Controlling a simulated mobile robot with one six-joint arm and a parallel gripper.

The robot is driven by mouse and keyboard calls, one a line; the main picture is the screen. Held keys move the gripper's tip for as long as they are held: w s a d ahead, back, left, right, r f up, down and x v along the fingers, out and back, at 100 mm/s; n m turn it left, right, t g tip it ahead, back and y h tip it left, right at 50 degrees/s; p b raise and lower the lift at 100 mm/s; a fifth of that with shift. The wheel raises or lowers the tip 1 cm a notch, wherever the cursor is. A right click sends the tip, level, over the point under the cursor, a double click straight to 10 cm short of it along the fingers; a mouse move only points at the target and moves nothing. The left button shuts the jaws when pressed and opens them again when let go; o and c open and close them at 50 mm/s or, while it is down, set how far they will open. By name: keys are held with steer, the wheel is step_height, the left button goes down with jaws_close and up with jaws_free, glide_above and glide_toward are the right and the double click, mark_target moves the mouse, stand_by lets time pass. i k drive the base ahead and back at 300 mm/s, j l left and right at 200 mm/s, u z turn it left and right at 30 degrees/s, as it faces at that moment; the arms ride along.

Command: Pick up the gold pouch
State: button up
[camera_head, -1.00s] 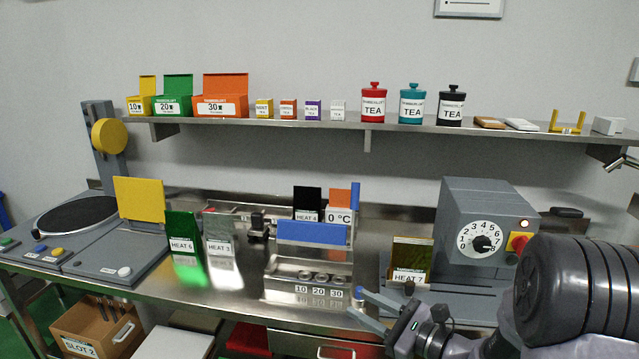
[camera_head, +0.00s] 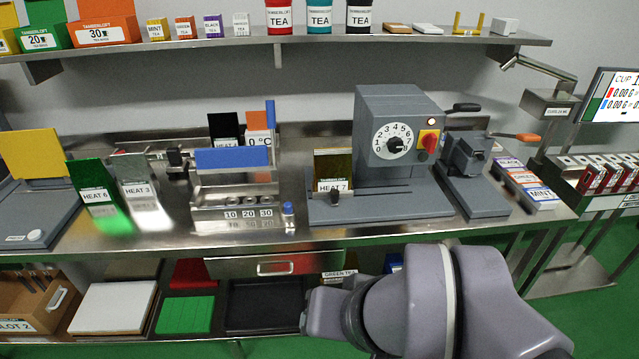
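The gold pouch (camera_head: 333,168) stands upright on the left end of the grey machine base, just left of the dial machine. It is labelled HEAT 7 and its lower edge is close to a small dark knob. My arm shows at the bottom centre-right, below and in front of the bench edge. My gripper's fingers are not visible, so whether it holds anything cannot be seen.
The grey dial machine (camera_head: 393,135) stands right of the pouch. A rack with a blue panel (camera_head: 232,158), a green pouch (camera_head: 92,185) and a silver pouch (camera_head: 135,178) are to the left. A small blue-capped item (camera_head: 288,212) stands near the bench edge. The shelf (camera_head: 330,40) runs above.

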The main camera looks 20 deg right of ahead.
mark_target(333, 166)
steer(key=i+j, duration=0.1)
steer(key=i, duration=0.6)
steer(key=i+j, duration=0.15)
steer(key=i, duration=0.55)
